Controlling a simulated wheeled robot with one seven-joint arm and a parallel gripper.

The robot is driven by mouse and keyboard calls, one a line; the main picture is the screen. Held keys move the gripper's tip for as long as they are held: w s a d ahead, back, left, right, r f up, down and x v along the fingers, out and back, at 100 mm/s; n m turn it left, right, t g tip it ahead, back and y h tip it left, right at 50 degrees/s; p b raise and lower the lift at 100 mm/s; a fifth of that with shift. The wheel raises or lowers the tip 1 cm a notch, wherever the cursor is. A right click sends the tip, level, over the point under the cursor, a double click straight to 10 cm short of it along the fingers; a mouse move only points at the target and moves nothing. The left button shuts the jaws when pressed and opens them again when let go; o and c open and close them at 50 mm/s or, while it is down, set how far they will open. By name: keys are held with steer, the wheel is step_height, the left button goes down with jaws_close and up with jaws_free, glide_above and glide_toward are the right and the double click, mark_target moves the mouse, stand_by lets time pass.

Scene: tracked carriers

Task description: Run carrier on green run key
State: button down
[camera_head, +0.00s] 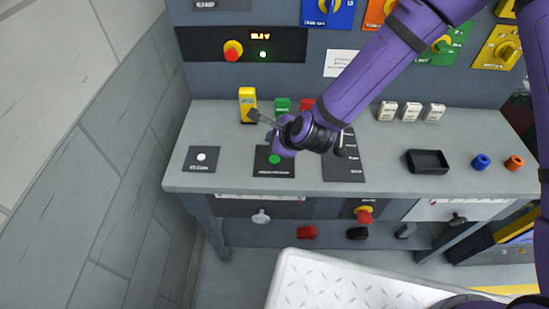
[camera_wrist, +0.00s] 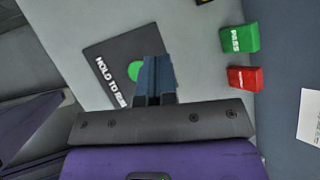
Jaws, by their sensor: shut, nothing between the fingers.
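The green run key (camera_head: 274,159) is a round green button on a dark plate (camera_head: 262,168) on the grey bench. Whether the fingertips touch the key I cannot tell. In the head view, my wrist is just above and right of the key, and the fingers cannot be made out. I cannot identify a carrier.
A green PASS block (camera_wrist: 239,38) and a red block (camera_wrist: 245,78) stand beyond the plate. A yellow block (camera_head: 247,104) stands left of them. A white button (camera_head: 201,157) is on another plate to the left. A black tray (camera_head: 427,168) is at right.

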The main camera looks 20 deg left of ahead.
mark_target(273, 160)
steer(key=shift+f, duration=2.65)
steer(key=shift+f, duration=0.4)
steer(key=shift+f, duration=0.45)
stand_by(1.7)
